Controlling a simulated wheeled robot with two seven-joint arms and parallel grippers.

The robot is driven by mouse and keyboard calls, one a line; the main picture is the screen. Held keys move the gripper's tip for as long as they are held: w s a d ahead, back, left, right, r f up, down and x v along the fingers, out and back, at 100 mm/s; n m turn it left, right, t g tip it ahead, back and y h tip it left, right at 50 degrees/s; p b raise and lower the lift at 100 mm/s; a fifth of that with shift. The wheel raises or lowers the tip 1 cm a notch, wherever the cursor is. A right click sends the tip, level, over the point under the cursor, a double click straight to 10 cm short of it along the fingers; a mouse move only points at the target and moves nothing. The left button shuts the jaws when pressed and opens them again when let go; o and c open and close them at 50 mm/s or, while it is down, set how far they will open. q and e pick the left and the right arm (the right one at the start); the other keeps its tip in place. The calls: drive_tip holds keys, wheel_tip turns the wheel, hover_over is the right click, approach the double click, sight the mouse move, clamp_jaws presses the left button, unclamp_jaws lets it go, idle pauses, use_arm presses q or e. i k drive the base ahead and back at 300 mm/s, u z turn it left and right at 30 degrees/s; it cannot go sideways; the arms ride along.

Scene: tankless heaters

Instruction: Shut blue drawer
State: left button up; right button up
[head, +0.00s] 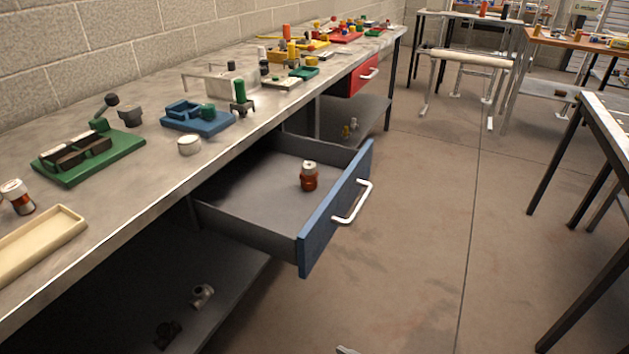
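The blue drawer (317,232) is pulled out from under the long workbench, well open over the floor. Its front is blue with a white bar handle (352,203) on the outer face. Its grey inside (250,185) shows, with a small red-brown can with a pale top (309,176) standing in it near the front. Neither of my grippers can be made out, and nothing touches the drawer or its handle. A small grey tip shows at the bottom edge, too little to tell what it is.
The workbench top (215,155) holds a green fixture (90,158), a blue fixture (197,118) and a cream tray (38,243). A red drawer (364,76) sits farther along. Pipe fittings (202,295) lie on the lower shelf. Floor (420,230) before the drawer is clear; another table (610,125) stands right.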

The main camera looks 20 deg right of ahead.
sight(257, 199)
drive_tip(key=k, duration=1)
drive_tip(key=u, duration=0.8)
drive_tip(key=i, duration=0.9)
drive_tip(key=z, duration=0.8)
